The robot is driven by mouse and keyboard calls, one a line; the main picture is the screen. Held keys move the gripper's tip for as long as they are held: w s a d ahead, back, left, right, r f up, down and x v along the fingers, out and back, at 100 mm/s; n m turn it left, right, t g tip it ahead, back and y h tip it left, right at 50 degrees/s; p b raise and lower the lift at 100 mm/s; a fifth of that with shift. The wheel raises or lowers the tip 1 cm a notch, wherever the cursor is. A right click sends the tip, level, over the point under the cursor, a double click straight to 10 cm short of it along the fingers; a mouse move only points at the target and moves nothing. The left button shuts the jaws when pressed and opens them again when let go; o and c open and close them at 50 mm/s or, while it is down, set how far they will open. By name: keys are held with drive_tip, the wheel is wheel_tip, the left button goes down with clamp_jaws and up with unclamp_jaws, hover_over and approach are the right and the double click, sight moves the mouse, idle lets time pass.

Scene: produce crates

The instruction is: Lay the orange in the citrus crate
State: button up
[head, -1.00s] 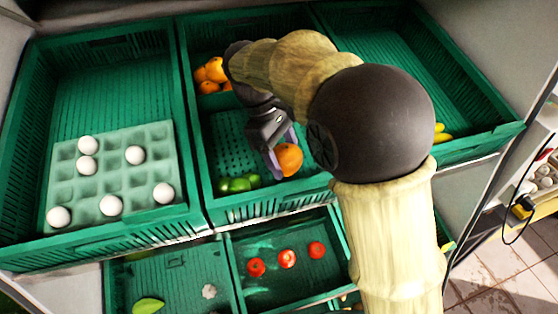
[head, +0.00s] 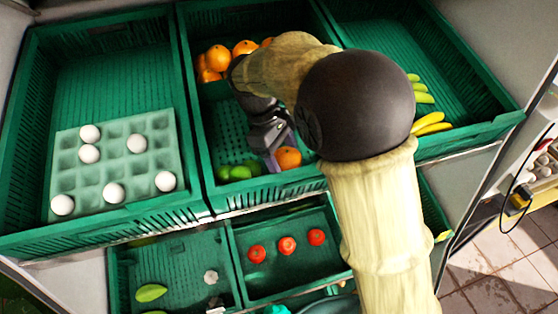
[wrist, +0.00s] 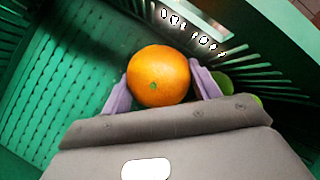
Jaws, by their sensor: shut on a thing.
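The orange (head: 288,159) is between the lavender fingers of my gripper (head: 277,150), which is shut on it. The wrist view shows the orange (wrist: 158,75) with one finger on each side. My gripper (wrist: 160,88) is over the front part of the middle upper green crate (head: 207,165), near its front wall. Several other oranges (head: 213,60) lie at the back of this crate, and green limes (head: 237,172) lie at its front left. In the wrist view, limes (wrist: 222,84) show just right of the right finger. I cannot tell whether the orange touches the crate floor.
A left crate (head: 30,130) holds an egg tray (head: 118,165) with several eggs. A right crate (head: 440,60) holds bananas (head: 431,122) and green produce. Below, a crate holds 3 tomatoes (head: 287,245). The crate wall (wrist: 265,50) stands close beside the orange.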

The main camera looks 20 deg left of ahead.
drive_tip(key=shift+f, duration=0.1)
drive_tip(key=o, duration=1.1)
drive_tip(key=shift+w+r, duration=0.1)
drive_tip(key=shift+r, duration=0.7)
drive_tip(key=shift+w+a+r, duration=0.1)
drive_tip(key=shift+a+r, duration=0.05)
drive_tip(key=shift+r, duration=0.15)
drive_tip(key=b+v, duration=0.1)
drive_tip(key=v, duration=1)
drive_tip(key=shift+w+a+f, duration=0.1)
drive_tip(key=shift+a, duration=0.05)
